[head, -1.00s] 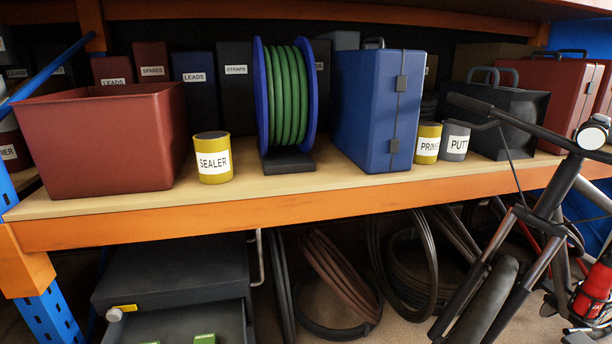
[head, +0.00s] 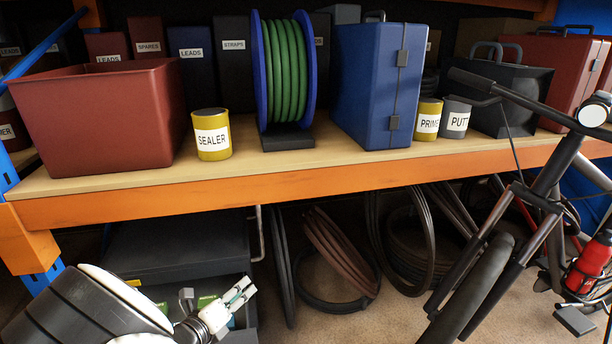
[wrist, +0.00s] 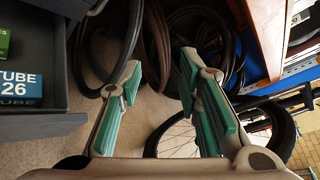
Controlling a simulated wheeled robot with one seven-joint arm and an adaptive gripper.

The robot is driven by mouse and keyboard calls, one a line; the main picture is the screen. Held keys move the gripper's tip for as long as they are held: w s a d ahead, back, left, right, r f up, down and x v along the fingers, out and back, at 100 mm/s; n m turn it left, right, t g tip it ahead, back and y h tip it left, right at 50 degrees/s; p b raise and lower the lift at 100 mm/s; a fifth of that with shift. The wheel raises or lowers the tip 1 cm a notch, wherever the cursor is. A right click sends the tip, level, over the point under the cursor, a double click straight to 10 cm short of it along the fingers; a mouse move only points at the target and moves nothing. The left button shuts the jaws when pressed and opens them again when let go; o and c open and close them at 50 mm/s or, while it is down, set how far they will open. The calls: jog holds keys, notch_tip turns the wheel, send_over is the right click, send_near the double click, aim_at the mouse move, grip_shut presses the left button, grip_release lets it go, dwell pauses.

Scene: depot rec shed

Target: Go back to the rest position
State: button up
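My gripper (head: 238,292) is at the lower left of the head view, in front of the shelf unit and over the open drawer. In the wrist view my gripper (wrist: 160,75) has its two green-padded fingers spread apart with nothing between them. Floor and coiled hoses show beyond the fingers. My arm covers part of the drawer in the head view.
The open dark drawer (wrist: 75,122) holds a blue box marked TUBE 26 (wrist: 20,88) and a green box (wrist: 4,42). A bicycle (head: 490,255) stands at the right. The orange-edged shelf (head: 300,186) carries a red bin (head: 100,120) and a sealer tin (head: 211,135).

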jog(key=d+r+m+g+h, duration=0.4)
jog(key=d+r+m+g, duration=0.3)
jog(key=d+r+m, duration=0.9)
jog(key=s+d+r+m+g+y, duration=0.1)
jog(key=s+d+r+m+g, duration=0.3)
jog(key=d, duration=0.3)
jog(key=s+d+r+m+g+y, duration=0.1)
jog(key=s+d+r+m, duration=0.2)
jog(key=s+d, duration=0.35)
jog(key=s+d+r+m+g+y, duration=0.1)
jog(key=s+d+r+m+y, duration=0.15)
jog(key=s+d+m, duration=0.35)
jog(key=s+d+r+m+g+y, duration=0.1)
jog(key=s+d+r+m+y, duration=0.15)
jog(key=s, duration=0.55)
jog(key=s+a+m+y, duration=0.3)
jog(key=s+m, duration=0.6)
jog(key=s, duration=0.4)
notch_tip(320, 180, up, 29)
jog(key=t+p, duration=0.4)
jog(key=p, duration=2.3)
jog(key=shift+s+d+f, duration=0.2)
jog(key=shift+d, duration=0.15)
